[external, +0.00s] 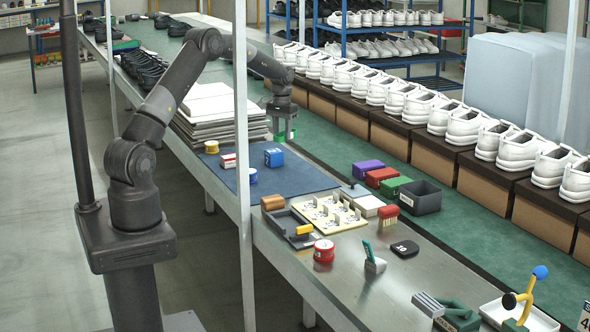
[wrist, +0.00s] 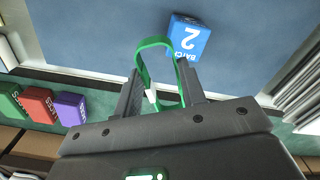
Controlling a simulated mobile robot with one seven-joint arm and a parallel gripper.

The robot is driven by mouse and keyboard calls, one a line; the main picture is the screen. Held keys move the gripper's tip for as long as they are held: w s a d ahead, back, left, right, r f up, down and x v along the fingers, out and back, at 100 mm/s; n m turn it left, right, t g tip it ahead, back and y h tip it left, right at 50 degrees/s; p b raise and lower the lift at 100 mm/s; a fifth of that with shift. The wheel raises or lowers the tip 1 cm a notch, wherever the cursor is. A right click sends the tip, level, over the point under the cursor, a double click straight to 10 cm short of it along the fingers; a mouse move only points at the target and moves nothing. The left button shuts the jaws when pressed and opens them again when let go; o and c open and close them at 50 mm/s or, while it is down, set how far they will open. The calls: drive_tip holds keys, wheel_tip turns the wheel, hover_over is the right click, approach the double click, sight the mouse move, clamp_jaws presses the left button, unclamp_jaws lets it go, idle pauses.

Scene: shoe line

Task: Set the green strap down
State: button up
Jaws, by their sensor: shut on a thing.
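The green strap (wrist: 153,43) is a closed loop held between the fingers of my gripper (wrist: 160,88) in the wrist view. The loop stands out past the fingertips, with a small pale piece on its left side. In the external view my gripper (external: 283,122) is above the far end of the blue mat (external: 295,180), and a little of the green strap (external: 291,136) shows at it. The strap appears to be above the surface; the exact gap cannot be told.
Stacked boards (external: 215,112) stand left of my gripper. Purple (external: 367,169), red (external: 382,177) and green (external: 391,188) blocks sit to the right. Much of the mat is bare.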

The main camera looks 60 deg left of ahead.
drive_tip(key=s+a+n, duration=0.1)
drive_tip(key=a+n, duration=0.3)
drive_tip(key=a, duration=0.7)
hover_over(256, 152)
wheel_tip(256, 152, down, 6)
drive_tip(key=shift+w+a+f, duration=0.1)
drive_tip(key=shift+a+f, duration=0.05)
drive_tip(key=shift+f, duration=2.15)
drive_tip(key=shift+f, duration=0.15)
drive_tip(key=o, duration=1)
wheel_tip(256, 152, up, 12)
drive_tip(key=shift+r, duration=0.2)
